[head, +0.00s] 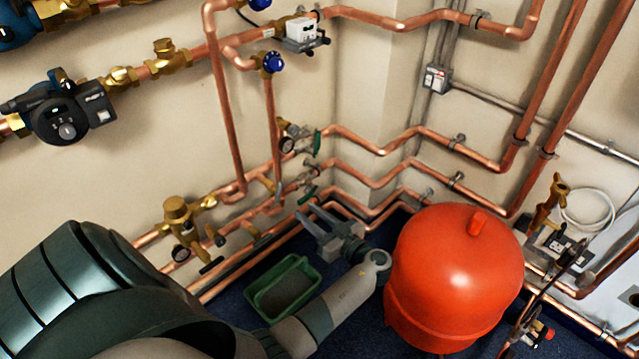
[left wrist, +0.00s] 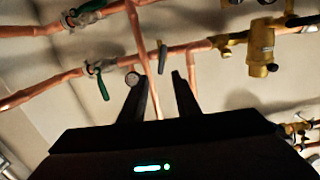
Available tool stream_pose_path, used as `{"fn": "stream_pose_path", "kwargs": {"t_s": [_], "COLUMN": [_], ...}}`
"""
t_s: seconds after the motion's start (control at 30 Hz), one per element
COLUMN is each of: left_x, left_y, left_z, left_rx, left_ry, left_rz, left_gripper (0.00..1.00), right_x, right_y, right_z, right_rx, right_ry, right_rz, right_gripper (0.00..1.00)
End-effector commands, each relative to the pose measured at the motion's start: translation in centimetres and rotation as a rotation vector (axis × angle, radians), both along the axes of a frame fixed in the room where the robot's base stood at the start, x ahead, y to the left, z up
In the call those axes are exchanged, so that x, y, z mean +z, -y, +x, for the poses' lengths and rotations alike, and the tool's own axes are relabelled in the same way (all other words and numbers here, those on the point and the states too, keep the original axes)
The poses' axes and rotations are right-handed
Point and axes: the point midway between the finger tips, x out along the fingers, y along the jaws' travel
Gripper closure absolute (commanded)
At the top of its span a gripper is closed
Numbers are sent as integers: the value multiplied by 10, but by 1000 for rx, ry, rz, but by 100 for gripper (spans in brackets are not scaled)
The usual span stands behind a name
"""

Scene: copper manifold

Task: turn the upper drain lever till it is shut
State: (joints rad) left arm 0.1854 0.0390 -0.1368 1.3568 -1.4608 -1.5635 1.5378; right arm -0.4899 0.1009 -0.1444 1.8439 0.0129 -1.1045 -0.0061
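The upper drain lever (head: 317,143) is a green handle on the upper copper pipe near the wall corner. It stands nearly upright in the head view, across the pipe's run. A second green lever (head: 308,192) is on the pipe below. In the left wrist view, which looks upside down, the green lever (left wrist: 103,84) left of the fingers appears to be the upper one, and it slants across its pipe. My left gripper (head: 308,214) is below both levers in the head view, fingers apart and empty. It also shows in the left wrist view (left wrist: 156,75). My right gripper is out of view.
A round gauge (head: 286,145) sits beside the upper lever. A brass valve (head: 177,212) is on the pipes to the left. A large red tank (head: 455,265) stands right of my left forearm. A green tray (head: 285,288) lies on the dark floor.

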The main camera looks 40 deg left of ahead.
Motion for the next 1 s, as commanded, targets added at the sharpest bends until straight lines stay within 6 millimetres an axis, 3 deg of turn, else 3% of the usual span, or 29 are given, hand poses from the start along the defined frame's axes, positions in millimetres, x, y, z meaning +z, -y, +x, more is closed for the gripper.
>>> {"fn": "stream_pose_path", "kwargs": {"t_s": [0.37, 1.0], "left_x": [-41, -137], "left_y": [7, 42], "left_z": [-3, -30], "left_rx": [-105, -384], "left_ry": [-181, -550], "left_rz": [-97, -310], "left_gripper": [71, 71], "right_x": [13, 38], "right_y": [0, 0], "right_z": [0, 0], "right_rx": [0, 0], "right_ry": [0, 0], "right_rz": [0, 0], "right_gripper": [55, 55]}}
